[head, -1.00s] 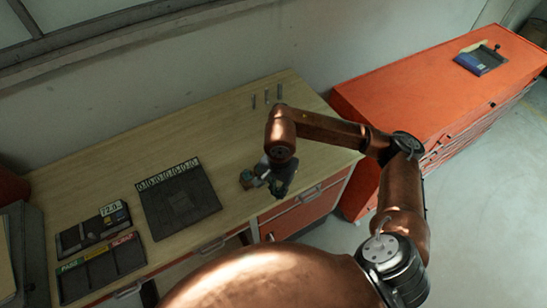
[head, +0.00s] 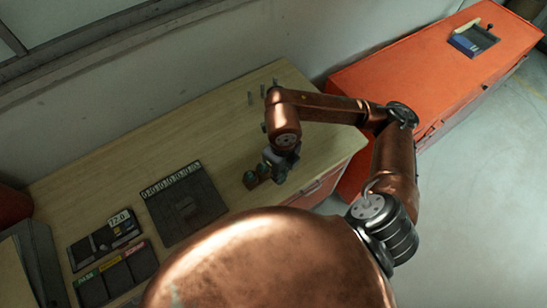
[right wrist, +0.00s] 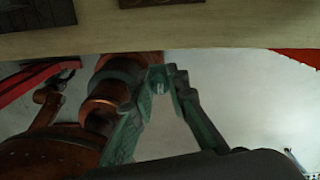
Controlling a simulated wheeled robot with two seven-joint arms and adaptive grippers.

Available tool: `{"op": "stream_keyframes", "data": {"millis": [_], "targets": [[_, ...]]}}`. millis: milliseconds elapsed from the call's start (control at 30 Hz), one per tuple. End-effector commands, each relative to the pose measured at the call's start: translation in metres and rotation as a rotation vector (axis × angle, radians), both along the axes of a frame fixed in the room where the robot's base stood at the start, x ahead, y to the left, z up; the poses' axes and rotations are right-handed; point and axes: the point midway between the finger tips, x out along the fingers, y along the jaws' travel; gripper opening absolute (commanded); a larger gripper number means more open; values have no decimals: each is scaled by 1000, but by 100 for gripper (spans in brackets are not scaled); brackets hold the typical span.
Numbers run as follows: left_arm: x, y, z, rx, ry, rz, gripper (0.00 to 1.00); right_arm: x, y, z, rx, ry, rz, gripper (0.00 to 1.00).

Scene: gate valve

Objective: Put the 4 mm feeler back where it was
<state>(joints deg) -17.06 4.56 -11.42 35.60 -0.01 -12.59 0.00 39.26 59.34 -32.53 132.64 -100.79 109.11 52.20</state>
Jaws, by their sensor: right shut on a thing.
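My right gripper (head: 267,168) is over the front right part of the wooden bench in the head view. In the right wrist view its green fingers (right wrist: 159,80) meet at the tips, shut on a small grey piece (right wrist: 159,87). This may be the feeler; most of it is hidden and no size marking can be read. My left gripper is not in view.
Several small grey pins (head: 263,91) stand at the bench's back. A dark tray labelled 12.0 (head: 105,240) and a bin with coloured labels (head: 117,272) lie at left. An orange cabinet (head: 400,75) stands right. The bench (head: 130,150) is clear behind the trays.

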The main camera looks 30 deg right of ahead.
Motion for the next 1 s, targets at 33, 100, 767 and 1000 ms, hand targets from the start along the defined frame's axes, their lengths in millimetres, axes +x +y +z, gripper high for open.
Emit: {"op": "stream_keyframes", "data": {"millis": [33, 100, 767, 1000], "targets": [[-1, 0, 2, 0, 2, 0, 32, 2, -1, 0, -1, 2, -19, 0], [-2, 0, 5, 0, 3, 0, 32, 9, -5, -3, 0, 4, -32, 0], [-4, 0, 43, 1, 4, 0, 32, 117, -53, -86, 2, 2, -28, 0], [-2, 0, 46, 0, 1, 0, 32, 126, -57, -99, 0, 2, -27, 0]]}}
